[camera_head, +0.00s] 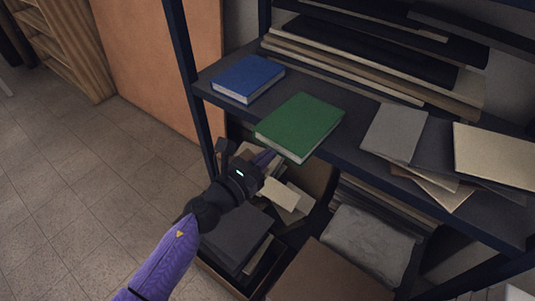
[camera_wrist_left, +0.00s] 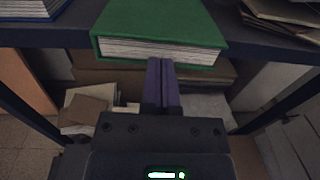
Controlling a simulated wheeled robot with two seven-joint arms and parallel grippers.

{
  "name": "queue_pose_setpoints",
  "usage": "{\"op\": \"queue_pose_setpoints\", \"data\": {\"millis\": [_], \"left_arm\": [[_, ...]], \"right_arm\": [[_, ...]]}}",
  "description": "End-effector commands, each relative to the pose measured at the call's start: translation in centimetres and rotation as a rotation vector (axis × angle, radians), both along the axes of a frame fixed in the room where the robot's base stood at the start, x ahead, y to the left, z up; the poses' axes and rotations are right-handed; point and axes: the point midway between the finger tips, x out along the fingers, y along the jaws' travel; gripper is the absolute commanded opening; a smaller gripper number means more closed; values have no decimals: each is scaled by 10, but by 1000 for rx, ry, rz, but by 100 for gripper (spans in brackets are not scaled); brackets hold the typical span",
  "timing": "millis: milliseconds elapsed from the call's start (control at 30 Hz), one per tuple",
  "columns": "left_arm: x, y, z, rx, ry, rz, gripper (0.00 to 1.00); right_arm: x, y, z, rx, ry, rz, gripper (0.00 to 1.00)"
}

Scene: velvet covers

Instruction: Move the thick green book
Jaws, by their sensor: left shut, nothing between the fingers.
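The thick green book (camera_head: 300,126) lies flat on the dark shelf, with its near edge at or slightly past the shelf's front edge. In the left wrist view the green book (camera_wrist_left: 165,30) fills the top middle, its white page edges facing me. My left gripper (camera_head: 266,157) is below and in front of the book's near left corner. In the left wrist view its fingers (camera_wrist_left: 161,75) are pressed together, with nothing between them, just under the book's page side. I cannot tell whether the fingertips touch the book. My right gripper is not in view.
A blue book (camera_head: 248,79) lies left of the green one on the same shelf (camera_head: 365,118). Grey and cream sheets (camera_head: 395,132) lie to the right. Long dark and tan boards are stacked behind. Below, a box (camera_head: 228,283) and loose papers crowd the space. A shelf post (camera_head: 187,75) stands at left.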

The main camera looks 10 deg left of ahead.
Motion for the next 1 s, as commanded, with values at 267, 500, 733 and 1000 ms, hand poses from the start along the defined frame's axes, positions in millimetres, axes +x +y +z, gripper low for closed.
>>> {"op": "queue_pose_setpoints", "data": {"millis": [267, 500, 733, 1000], "left_arm": [[6, -3, 0, -1, 0, 0, 0], [13, -6, -1, -1, 0, 1, 0], [59, -30, -4, 0, 1, -1, 0], [85, -43, -1, 0, 1, 0, 0]], "right_arm": [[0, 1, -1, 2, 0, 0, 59], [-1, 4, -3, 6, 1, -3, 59], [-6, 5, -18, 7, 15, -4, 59], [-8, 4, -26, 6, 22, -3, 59]]}}
